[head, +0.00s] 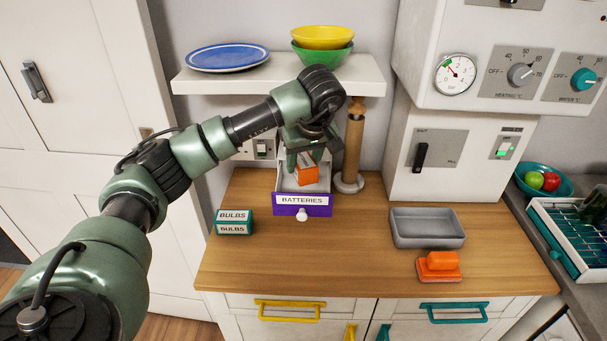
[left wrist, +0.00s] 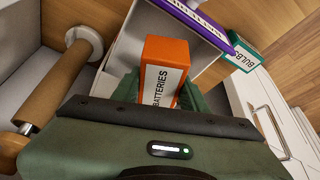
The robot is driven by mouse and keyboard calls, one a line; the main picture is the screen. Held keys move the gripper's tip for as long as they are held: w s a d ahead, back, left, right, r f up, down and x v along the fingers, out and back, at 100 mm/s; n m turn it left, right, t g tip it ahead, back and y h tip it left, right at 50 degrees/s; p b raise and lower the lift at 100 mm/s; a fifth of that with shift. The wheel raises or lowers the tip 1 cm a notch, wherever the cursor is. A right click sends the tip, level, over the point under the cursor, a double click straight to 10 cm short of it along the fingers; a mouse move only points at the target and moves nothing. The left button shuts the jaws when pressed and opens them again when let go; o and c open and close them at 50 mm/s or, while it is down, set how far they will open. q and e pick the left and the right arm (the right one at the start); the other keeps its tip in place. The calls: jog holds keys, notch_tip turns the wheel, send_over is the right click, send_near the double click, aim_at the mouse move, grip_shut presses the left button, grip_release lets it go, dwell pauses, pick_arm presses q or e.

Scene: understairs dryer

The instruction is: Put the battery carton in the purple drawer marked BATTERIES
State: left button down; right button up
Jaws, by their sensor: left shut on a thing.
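The purple drawer (head: 303,207) marked BATTERIES stands on the wooden counter, with its open tray (head: 289,183) behind the label front. My left gripper (head: 303,160) is above the tray, shut on the orange battery carton (head: 308,176). In the left wrist view the carton (left wrist: 165,68) shows its white BATTERIES label and sits between the green fingers, over the grey drawer interior (left wrist: 135,45). Whether the carton touches the drawer floor cannot be told. My right gripper is in neither view.
A green BULBS carton (head: 233,222) lies left of the drawer. A paper-roll holder (head: 353,145) stands close behind right. A shelf (head: 280,76) with a plate and bowls hangs above. The front-middle counter is clear.

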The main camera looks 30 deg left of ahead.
pick_arm(q)
jog(key=shift+w+a, duration=0.4)
jog(key=shift+w, duration=0.35)
notch_tip(320, 180, down, 3)
jog(key=shift+s+f+p, duration=0.1)
jog(key=shift+p, duration=0.45)
notch_tip(320, 180, down, 3)
jog(key=shift+f+p, duration=0.1)
jog(key=shift+p, duration=0.7)
jog(key=shift+f, duration=0.3)
jog(key=shift+f, duration=0.15)
jog(key=c, duration=0.8)
grip_release()
jog(key=shift+o, duration=0.2)
